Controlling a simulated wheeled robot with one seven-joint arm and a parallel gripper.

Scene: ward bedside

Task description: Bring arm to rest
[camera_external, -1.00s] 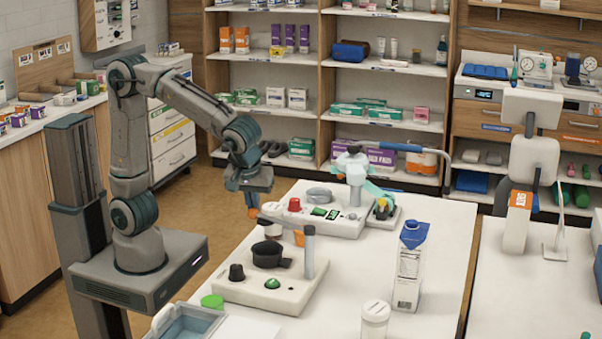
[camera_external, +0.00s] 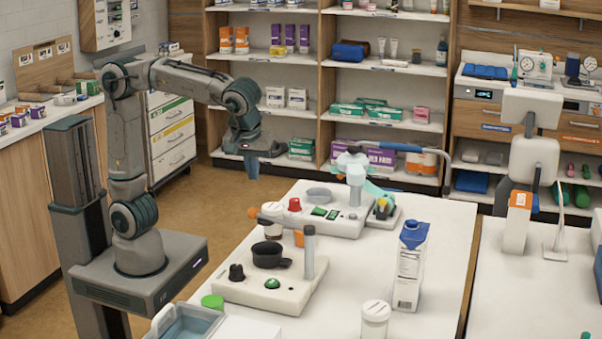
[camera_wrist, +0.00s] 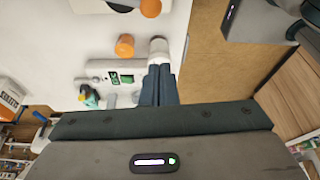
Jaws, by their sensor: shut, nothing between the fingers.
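My arm reaches out from its column at the left in the external view, with the upper links raised. My gripper (camera_external: 252,166) hangs with its fingers pointing down, above the floor just off the far left edge of the white table (camera_external: 455,225). In the wrist view my gripper (camera_wrist: 160,72) shows its two dark fingers closed together, with nothing held. The table surface also shows in the wrist view (camera_wrist: 70,25), beyond the fingertips.
On the table stand a device with a black cup (camera_external: 268,254), a console with a red knob (camera_external: 325,216), a milk carton (camera_external: 410,262) and a white-lidded jar (camera_external: 375,320). Shelves (camera_external: 270,57) stand behind. Open floor (camera_external: 220,215) lies left of the table.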

